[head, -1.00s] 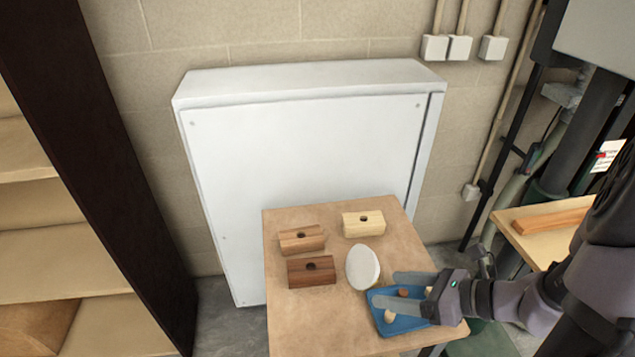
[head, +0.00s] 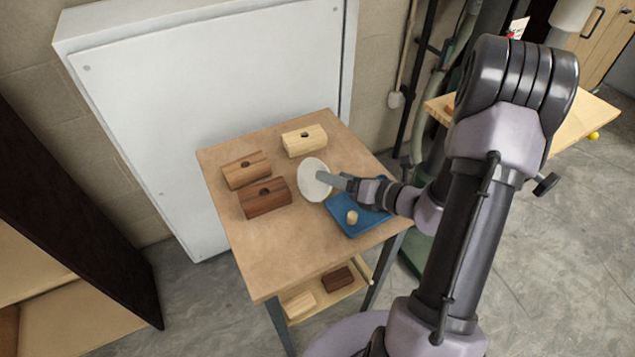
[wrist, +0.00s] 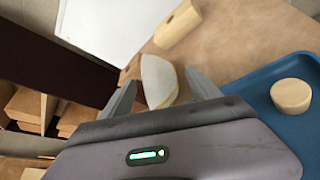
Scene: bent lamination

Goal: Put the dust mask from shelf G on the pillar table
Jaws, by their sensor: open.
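The white, rounded dust mask (head: 313,180) rests on the brown table top (head: 232,163), between the wooden blocks and a blue tray. No label shows which table or shelf this is. My gripper (head: 324,180) is at the mask's right side, low over the table. In the wrist view, my open gripper (wrist: 162,82) has one finger on each side of the mask (wrist: 158,80), which shows a yellowish edge. I cannot tell whether the fingers touch it. In the head view one finger overlaps the mask's right part.
The blue tray (head: 341,223) with a small round wooden piece (head: 352,217) lies right beside my gripper. Two brown blocks (head: 264,198) and a pale block (head: 304,141) stand left and behind. A white cabinet (head: 200,95) is behind the table. A lower shelf (head: 325,301) holds more blocks.

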